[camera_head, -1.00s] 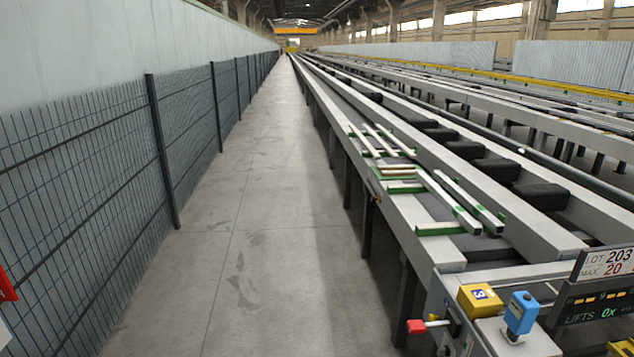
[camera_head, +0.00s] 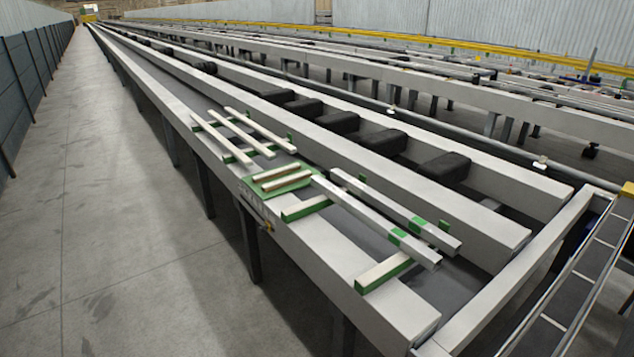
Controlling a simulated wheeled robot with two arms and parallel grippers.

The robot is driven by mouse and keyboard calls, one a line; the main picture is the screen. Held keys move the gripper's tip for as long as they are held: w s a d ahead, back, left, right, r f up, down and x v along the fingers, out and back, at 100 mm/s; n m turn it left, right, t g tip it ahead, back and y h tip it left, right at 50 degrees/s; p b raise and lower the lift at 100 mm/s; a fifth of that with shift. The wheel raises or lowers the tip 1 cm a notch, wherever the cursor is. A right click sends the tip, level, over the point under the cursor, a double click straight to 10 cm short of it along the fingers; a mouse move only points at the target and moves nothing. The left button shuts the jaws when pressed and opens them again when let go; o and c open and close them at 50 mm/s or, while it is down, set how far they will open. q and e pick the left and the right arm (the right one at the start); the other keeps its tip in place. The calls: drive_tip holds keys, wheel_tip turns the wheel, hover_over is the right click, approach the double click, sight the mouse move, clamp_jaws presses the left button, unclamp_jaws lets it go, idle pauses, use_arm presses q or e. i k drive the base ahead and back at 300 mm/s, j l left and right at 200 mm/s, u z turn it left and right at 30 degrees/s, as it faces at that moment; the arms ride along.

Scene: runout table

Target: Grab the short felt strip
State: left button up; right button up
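Two short cream strips (camera_head: 275,172) lie side by side on a green plate (camera_head: 298,186) on the near rail of the runout table. The farther one is slightly shorter. I cannot tell from the picture which piece is the short felt strip, or which are felt. Short green blocks with pale tops, one beside the plate (camera_head: 305,208) and one nearer me (camera_head: 384,270), lie across the rail. Neither of my grippers is in view.
Two long pale bars with green bands (camera_head: 375,222) lie nearer me, and several thin pale bars (camera_head: 233,137) lie beyond the plate. Black blocks (camera_head: 381,140) line the middle of the table (camera_head: 395,318). A clear concrete aisle (camera_head: 130,230) runs along its left.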

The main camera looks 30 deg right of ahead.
sight(267, 188)
drive_tip(key=i+z, duration=0.15)
drive_tip(key=z, duration=0.5)
drive_tip(key=i+j, duration=0.6)
drive_tip(key=i, duration=0.15)
drive_tip(key=i+j, duration=1.25)
drive_tip(key=i, duration=0.25)
drive_tip(key=i+j+z, duration=0.85)
drive_tip(key=j+z, duration=0.3)
drive_tip(key=z, duration=0.3)
